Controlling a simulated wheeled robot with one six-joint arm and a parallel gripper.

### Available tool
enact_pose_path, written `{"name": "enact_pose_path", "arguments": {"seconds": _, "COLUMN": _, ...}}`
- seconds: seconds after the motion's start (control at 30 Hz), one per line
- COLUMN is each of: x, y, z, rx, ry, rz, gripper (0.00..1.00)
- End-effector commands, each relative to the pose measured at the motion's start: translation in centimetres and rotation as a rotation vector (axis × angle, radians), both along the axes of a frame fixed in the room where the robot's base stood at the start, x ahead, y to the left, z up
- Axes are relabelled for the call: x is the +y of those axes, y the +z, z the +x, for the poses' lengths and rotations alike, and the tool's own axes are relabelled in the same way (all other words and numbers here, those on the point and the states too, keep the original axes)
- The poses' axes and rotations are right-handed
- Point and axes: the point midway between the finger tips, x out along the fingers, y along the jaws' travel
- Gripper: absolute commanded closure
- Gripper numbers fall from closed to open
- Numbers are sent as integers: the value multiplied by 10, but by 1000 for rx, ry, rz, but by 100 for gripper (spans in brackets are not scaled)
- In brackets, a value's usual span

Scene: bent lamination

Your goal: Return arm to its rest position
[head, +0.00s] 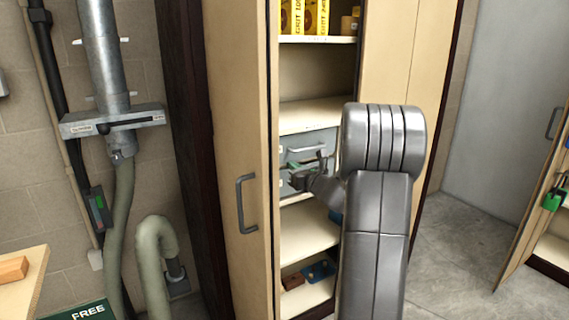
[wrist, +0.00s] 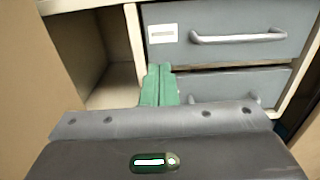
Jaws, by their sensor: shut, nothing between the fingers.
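My gripper (wrist: 160,70) shows in the wrist view as two green fingertips pressed together, shut and empty. They point toward a pair of grey drawers, just left of the lower drawer (wrist: 270,88) handle and below the upper drawer (wrist: 205,35) label. I cannot tell whether they touch the drawer front. In the head view my gripper (head: 318,172) is small and partly hidden by my arm, in front of the grey drawer unit (head: 315,140) inside the open cabinet. Both drawers look closed in the wrist view.
The cabinet's left door (head: 238,120) stands open beside my arm, with a metal handle. Shelves (head: 312,118) lie above and below the drawers. Yellow boxes (head: 305,15) sit on the upper shelf. Pipes and a hose (head: 122,220) are at left. Open floor (head: 455,260) lies right.

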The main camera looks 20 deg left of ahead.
Motion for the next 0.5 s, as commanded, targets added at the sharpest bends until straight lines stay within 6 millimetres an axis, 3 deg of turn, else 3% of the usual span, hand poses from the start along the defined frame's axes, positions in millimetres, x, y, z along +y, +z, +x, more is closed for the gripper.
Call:
{"name": "enact_pose_path", "arguments": {"seconds": 0.2, "x": -24, "y": 0, "z": -19, "rx": -1, "ry": -1, "rz": 0, "gripper": 100}}
{"name": "enact_pose_path", "arguments": {"seconds": 0.5, "x": -29, "y": 0, "z": -23, "rx": -1, "ry": 0, "rz": -1, "gripper": 100}}
